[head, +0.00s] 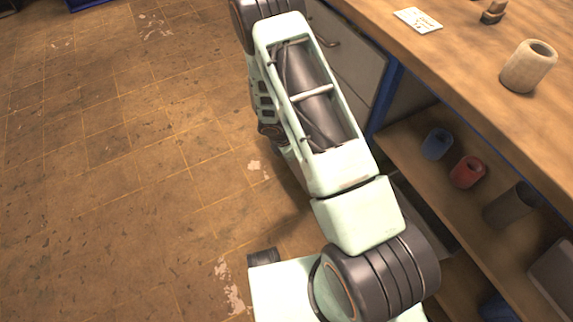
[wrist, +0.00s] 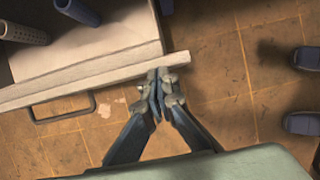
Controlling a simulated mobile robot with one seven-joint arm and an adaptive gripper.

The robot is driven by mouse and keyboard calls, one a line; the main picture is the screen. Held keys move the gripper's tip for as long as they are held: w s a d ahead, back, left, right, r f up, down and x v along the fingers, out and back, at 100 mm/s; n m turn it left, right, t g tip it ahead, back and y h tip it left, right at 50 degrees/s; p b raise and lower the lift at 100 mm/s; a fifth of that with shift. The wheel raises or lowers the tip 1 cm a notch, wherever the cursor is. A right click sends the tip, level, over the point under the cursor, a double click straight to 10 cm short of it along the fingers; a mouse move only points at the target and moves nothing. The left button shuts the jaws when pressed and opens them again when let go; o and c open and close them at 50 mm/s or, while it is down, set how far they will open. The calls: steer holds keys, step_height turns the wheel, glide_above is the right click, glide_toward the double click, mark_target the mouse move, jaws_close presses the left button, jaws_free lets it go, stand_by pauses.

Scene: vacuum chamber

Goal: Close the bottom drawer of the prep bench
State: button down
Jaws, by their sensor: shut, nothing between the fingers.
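The bottom drawer (wrist: 95,75) of the prep bench stands open in the wrist view, its inside showing behind the pale front panel. A dark bar handle (wrist: 62,112) is on that front. My gripper (wrist: 161,84) is shut and empty, with its fingertips at the right part of the drawer front. I cannot tell for sure whether they touch it. In the head view the prep bench (head: 455,70) is on the right. There my arm hides the open drawer, and the gripper is out of sight.
A perforated grey cylinder (wrist: 22,32) and a blue cylinder (wrist: 78,12) are in the drawer. The bench top holds a beige cup (head: 528,68) and a white card (head: 418,20). Blue (head: 437,144) and red (head: 467,171) cups stand on the shelf. The tiled floor (head: 120,150) at left is clear.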

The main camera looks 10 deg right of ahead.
steer(key=w+d+p, duration=0.1)
steer(key=w+d, duration=0.3)
steer(key=d, duration=0.9)
steer(key=shift+d+p, duration=0.35)
steer(key=shift+d, duration=0.05)
steer(key=shift+a+f, duration=0.1)
steer(key=shift+a, duration=0.05)
